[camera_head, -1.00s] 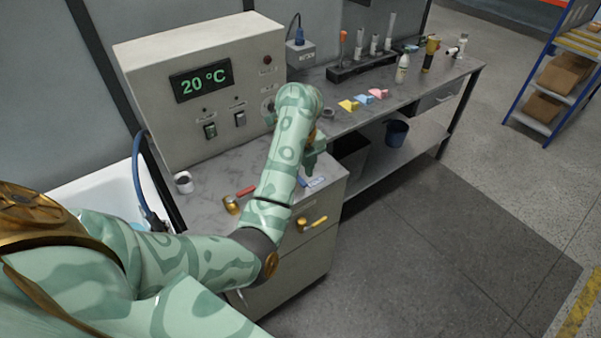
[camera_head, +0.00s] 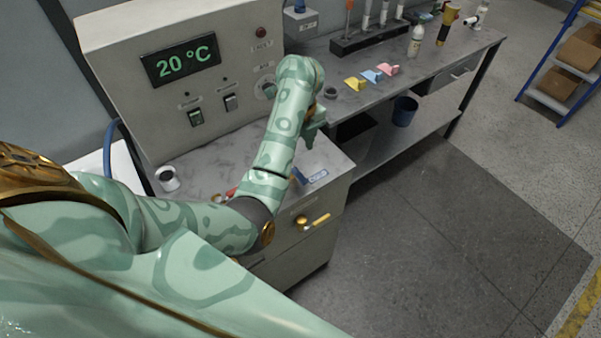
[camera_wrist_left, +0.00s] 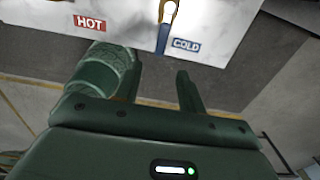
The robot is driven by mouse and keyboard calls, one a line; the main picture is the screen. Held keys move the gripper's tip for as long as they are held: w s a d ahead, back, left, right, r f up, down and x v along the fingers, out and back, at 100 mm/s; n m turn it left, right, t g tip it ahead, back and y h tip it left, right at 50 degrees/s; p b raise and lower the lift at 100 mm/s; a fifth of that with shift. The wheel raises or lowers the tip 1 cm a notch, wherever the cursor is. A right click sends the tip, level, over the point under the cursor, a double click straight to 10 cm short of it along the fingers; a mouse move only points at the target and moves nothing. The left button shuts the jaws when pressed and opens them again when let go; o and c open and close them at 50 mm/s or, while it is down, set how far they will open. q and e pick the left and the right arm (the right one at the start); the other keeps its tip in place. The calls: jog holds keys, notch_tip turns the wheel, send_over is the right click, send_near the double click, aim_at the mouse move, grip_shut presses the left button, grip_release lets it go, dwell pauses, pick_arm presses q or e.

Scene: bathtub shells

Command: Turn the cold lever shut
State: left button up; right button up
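The cold lever is a blue handle (camera_wrist_left: 163,38) on a brass valve (camera_wrist_left: 169,10) in the left wrist view, beside a blue COLD label (camera_wrist_left: 186,45). In the head view a bit of the blue lever (camera_head: 299,177) shows beside my arm, and the COLD label (camera_head: 318,176) lies right of it. My left gripper (camera_head: 315,130) hangs near the counter's right corner. In the wrist view its two fingers (camera_wrist_left: 150,65) are apart with nothing between them. The lever appears beyond the fingertips, in line with the gap; contact is not visible. My right gripper is out of view.
A red HOT label (camera_wrist_left: 88,22) is left of the cold valve. The control box (camera_head: 180,65) reads 20 °C behind the counter. A white roll (camera_head: 168,178) stands at left. Open floor lies right.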

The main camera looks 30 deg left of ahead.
aim_at(300, 176)
pick_arm(q)
jog(key=f+b, duration=0.2)
jog(key=f, duration=0.3)
jog(key=f+b, duration=0.2)
jog(key=f, duration=0.3)
jog(key=shift+w+a, duration=0.15)
jog(key=shift+w, duration=0.05)
jog(key=shift+f, duration=0.55)
jog(key=c, duration=0.9)
grip_shut()
